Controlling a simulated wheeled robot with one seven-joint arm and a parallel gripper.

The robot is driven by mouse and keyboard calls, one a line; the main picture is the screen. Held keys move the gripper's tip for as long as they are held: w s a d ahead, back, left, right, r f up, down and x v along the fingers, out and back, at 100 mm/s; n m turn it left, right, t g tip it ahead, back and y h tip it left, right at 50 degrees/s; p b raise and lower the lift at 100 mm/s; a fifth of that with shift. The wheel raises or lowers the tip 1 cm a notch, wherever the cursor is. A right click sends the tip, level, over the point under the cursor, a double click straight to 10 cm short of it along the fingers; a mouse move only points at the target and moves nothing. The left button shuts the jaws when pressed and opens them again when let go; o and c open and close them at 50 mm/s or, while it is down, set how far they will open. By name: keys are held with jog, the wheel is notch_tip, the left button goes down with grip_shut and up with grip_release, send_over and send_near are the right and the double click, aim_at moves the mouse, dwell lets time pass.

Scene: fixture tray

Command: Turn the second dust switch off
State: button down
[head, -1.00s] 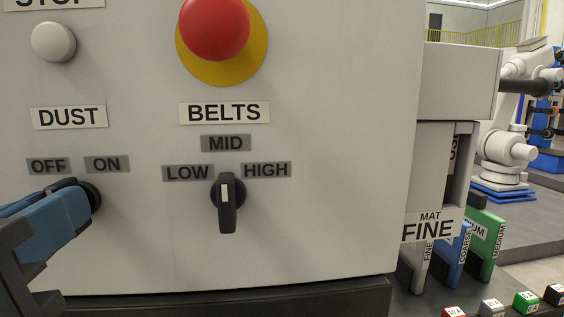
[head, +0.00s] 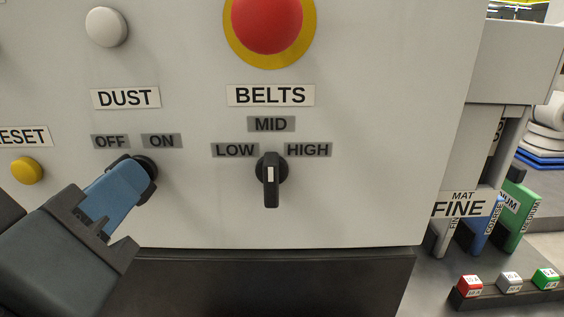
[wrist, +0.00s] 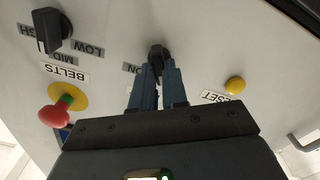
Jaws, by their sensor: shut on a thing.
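The black DUST switch knob (head: 148,165) is on the grey panel, below the OFF label (head: 110,141) and ON label (head: 161,140). It is mostly hidden by my gripper (head: 132,177), whose blue fingers come from the lower left. In the wrist view, which is upside down, the knob (wrist: 157,51) sits between the two blue fingertips of my gripper (wrist: 158,72), which are shut on it. Which label the knob points to is hard to tell because the fingers cover it. Only one dust switch shows.
A yellow RESET button (head: 27,170) is at left, near my gripper. Mat slots and small coloured blocks (head: 470,285) are at right.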

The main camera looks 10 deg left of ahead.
jog(key=c, duration=1.1)
grip_release()
jog(key=shift+c, duration=0.2)
jog(key=shift+s, duration=0.1)
jog(key=b+v, duration=0.1)
jog(key=v, duration=0.6)
jog(key=shift+s, duration=0.3)
jog(key=shift+d, duration=0.1)
